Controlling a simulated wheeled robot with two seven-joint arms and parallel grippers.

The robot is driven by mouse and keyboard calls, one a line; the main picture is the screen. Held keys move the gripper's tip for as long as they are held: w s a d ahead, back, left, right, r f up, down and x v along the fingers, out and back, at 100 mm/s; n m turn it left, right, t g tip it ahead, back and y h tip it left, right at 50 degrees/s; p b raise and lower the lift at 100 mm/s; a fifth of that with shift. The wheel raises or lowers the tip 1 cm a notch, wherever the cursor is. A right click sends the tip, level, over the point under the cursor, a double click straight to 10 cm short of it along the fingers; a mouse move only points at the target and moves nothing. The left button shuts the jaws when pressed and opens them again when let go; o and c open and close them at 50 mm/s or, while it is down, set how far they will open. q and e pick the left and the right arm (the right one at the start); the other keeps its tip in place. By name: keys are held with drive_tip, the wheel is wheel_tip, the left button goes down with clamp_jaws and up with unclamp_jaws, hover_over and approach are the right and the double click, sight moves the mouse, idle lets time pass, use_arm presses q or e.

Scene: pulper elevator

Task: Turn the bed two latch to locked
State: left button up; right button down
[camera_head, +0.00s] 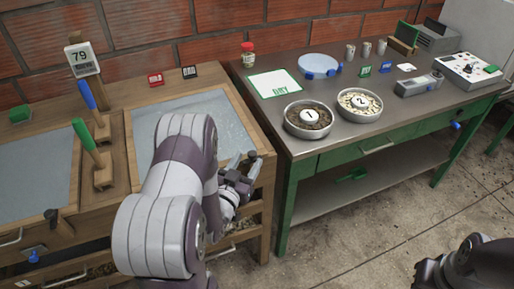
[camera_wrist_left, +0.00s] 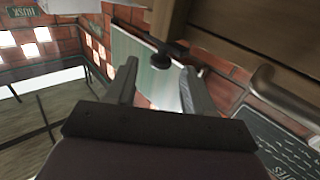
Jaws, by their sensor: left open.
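The second bed (camera_head: 226,128), a wooden-framed basin with a pale grey surface, is in the middle-left of the head view, partly behind my left arm. My left gripper (camera_head: 241,168) is at its right front corner, close to a dark knob (camera_head: 252,155) on the frame. In the left wrist view my left gripper (camera_wrist_left: 160,68) is open. A pale greenish plate (camera_wrist_left: 147,62) and a dark bar with a round knob (camera_wrist_left: 183,62) show beyond and between the fingers. I cannot tell whether this is the latch or whether the fingers touch it.
The first bed (camera_head: 35,165) is at left, with blue-handled (camera_head: 87,94) and green-handled (camera_head: 86,136) tools beside it. A green workbench (camera_head: 300,156) at right holds two numbered bowls (camera_head: 308,130) (camera_head: 375,112). Floor (camera_head: 355,235) in front is clear.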

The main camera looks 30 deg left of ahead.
sight(247, 159)
use_arm(q)
drive_tip(key=w, duration=0.6)
drive_tip(key=shift+a, duration=0.25)
clamp_jaws()
